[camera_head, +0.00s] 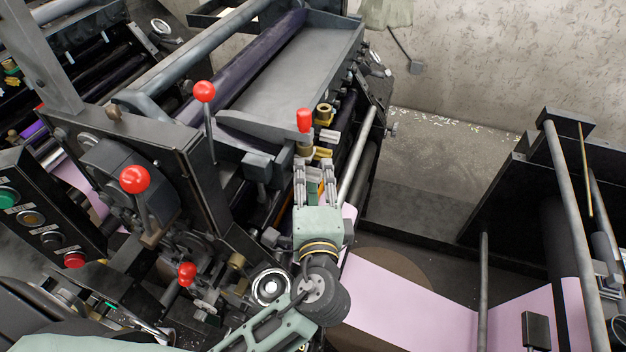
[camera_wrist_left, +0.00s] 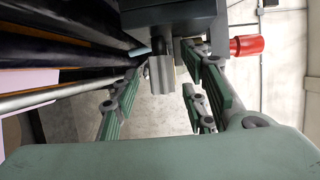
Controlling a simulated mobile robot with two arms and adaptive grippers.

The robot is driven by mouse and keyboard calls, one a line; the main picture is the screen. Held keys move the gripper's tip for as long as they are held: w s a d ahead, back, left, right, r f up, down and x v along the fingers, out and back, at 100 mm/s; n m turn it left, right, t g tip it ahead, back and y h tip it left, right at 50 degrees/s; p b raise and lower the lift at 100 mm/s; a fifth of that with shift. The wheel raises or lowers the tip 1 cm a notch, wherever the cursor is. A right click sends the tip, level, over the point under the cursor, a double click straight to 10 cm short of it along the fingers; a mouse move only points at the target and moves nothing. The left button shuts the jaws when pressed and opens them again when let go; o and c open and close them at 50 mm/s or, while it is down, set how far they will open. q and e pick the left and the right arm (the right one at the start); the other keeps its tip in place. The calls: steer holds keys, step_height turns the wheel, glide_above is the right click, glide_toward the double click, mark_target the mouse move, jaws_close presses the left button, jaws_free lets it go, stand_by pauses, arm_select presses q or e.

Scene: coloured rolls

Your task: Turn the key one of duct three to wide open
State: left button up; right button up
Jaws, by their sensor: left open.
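My left gripper (camera_head: 315,158) is open, its two fingers pointing away toward the end of the grey ink duct (camera_head: 290,75). A red-capped knob (camera_head: 304,120) and a brass knob (camera_head: 324,112) stand just beyond the fingertips. In the wrist view, a short silver cylinder (camera_wrist_left: 161,76) under a dark block shows between the open fingers (camera_wrist_left: 163,60), apparently untouched. The red knob also shows there (camera_wrist_left: 248,45), to the right of the fingers. I cannot tell which part is key one of duct three. My right gripper is not in view.
Red ball levers (camera_head: 204,91) (camera_head: 135,179) (camera_head: 187,273) stand left of my arm. A steel bar (camera_head: 357,155) runs close to the right of the gripper. A pink paper web (camera_head: 410,305) lies lower right.

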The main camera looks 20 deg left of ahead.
arm_select(q)
steer(key=v, duration=1.2)
